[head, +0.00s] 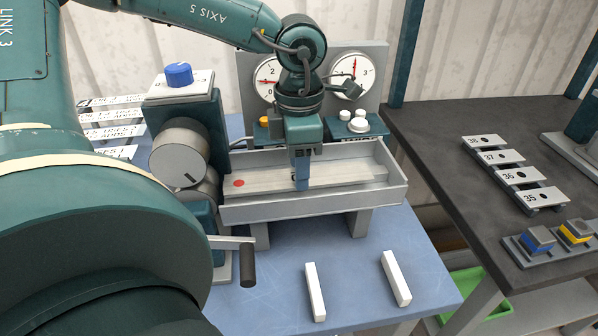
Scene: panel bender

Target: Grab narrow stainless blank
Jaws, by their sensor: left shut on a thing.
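My left gripper (301,183) reaches down from above into a shallow grey trough (330,199) on the blue table. Its fingers are shut on a long, thin, pale metal strip, which looks like the narrow stainless blank (343,174). The strip lies lengthwise in the trough, and the fingers hide part of it. I cannot tell whether it is lifted off the trough floor. A red dot (238,183) shows near its left end. My right gripper is not in view.
Behind the trough stand two dials (352,75). Left of it are rollers (179,153), a blue knob (178,75) and a crank handle (247,265). Two white bars (315,291) lie in front on the blue table. The dark bench (430,125) at right holds numbered plates (503,157) and coloured blocks (575,231).

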